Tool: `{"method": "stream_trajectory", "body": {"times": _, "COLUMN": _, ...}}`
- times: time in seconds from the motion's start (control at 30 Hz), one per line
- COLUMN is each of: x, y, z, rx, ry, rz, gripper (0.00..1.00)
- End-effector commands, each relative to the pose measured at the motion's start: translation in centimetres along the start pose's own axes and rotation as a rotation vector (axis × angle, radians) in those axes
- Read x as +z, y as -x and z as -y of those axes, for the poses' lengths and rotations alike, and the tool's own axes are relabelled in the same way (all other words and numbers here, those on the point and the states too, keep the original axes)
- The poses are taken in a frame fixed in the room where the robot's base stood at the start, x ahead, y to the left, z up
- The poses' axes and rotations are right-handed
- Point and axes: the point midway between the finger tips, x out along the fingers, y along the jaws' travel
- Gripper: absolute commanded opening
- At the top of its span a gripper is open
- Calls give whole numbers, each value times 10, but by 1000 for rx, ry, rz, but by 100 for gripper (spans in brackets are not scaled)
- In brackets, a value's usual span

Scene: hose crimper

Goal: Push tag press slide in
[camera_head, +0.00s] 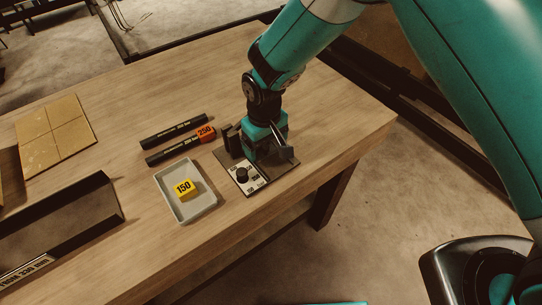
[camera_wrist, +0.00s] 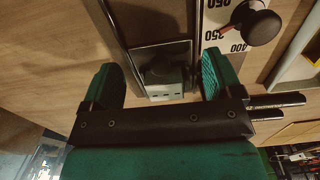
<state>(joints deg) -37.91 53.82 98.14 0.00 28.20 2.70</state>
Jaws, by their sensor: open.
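The tag press sits near the table's right edge in the head view, with a dark base plate (camera_head: 278,170), a white dial plate (camera_head: 253,184) and a black knob (camera_head: 242,174). My gripper (camera_head: 266,152) is low over the press and hides much of it. In the wrist view my gripper (camera_wrist: 160,72) is open, with its two green fingers apart. A grey metal block (camera_wrist: 166,84), which looks like the press slide, shows between the fingers on a dark track. I cannot tell whether either finger touches it. The knob (camera_wrist: 255,23) shows at the upper right.
A grey tray (camera_head: 195,214) holding a yellow 150 tag (camera_head: 186,189) is left of the press. Two black hoses (camera_head: 173,131) lie behind it, the nearer with a red 250 tag (camera_head: 206,133).

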Motion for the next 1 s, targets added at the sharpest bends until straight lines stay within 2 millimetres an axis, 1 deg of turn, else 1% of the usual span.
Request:
{"method": "stream_trajectory", "body": {"times": 0.03, "x": -4, "y": 10, "z": 0, "rx": 0, "ry": 0, "rz": -12, "gripper": 85}}
{"method": "stream_trajectory", "body": {"times": 0.1, "x": -3, "y": 15, "z": 0, "rx": 0, "ry": 0, "rz": -11, "gripper": 85}}
{"method": "stream_trajectory", "body": {"times": 1.0, "x": -1, "y": 79, "z": 0, "rx": 0, "ry": 0, "rz": -3, "gripper": 85}}
